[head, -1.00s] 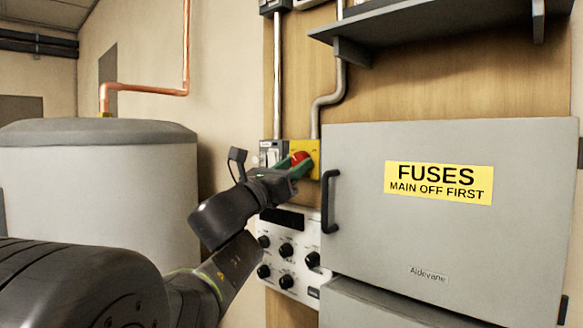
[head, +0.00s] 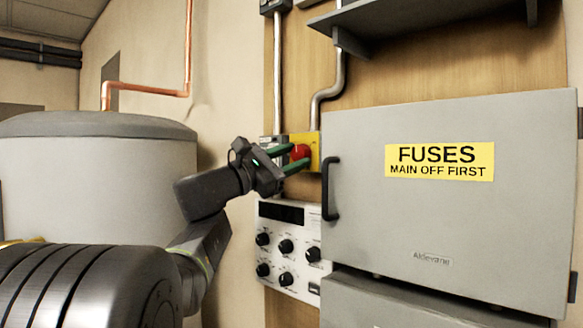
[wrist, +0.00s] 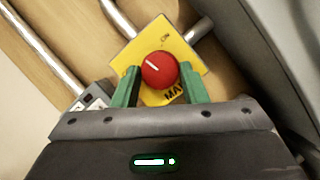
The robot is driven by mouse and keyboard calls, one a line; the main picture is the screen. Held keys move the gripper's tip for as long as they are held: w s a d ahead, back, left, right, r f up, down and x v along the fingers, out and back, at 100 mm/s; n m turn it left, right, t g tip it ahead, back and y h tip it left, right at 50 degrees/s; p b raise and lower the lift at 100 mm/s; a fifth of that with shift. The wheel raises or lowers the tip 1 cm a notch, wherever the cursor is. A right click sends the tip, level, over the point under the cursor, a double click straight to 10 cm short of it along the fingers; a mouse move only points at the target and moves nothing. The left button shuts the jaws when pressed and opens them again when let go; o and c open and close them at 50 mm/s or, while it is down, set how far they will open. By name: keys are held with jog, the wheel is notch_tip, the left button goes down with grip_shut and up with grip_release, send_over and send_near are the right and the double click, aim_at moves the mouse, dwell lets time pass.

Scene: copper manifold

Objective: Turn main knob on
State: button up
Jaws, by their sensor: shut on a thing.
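The main knob is a round red knob (head: 301,152) on a yellow plate (head: 316,140), left of the fuse box door. In the wrist view the red knob (wrist: 160,70) sits between the two green fingers of my gripper (wrist: 160,84). My gripper (head: 296,158) is shut on the knob, one finger on each side. The knob's white mark points up and to the left in the wrist view. An "ON" label shows on the yellow plate (wrist: 187,51) above the knob. Lower lettering, starting "MA", is partly hidden by a finger.
The grey fuse box door (head: 450,220) with a black handle (head: 330,188) is close to the right of the knob. A white panel of black dials (head: 288,262) sits below. A grey tank (head: 90,180) stands left. A dark shelf (head: 420,22) juts out above.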

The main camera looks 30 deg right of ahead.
jog(key=m, duration=0.2)
jog(key=m+g+y, duration=0.1)
jog(key=m, duration=0.1)
jog(key=m+g, duration=0.1)
jog(key=m, duration=0.1)
jog(key=shift+w+r+m+y, duration=0.15)
jog(key=shift+r+m+y, duration=0.1)
jog(key=shift+m+y, duration=0.15)
jog(key=m+y, duration=0.1)
jog(key=m, duration=0.4)
jog(key=shift+r+g+y+p, duration=0.15)
jog(key=shift+g+y+p, duration=0.15)
jog(key=shift+y, duration=0.1)
jog(key=o, duration=1)
jog(key=shift+c, duration=0.2)
jog(key=w+a+b, duration=0.1)
jog(key=a, duration=1.2)
jog(key=shift+w+a, duration=0.25)
jog(key=shift+a, duration=0.15)
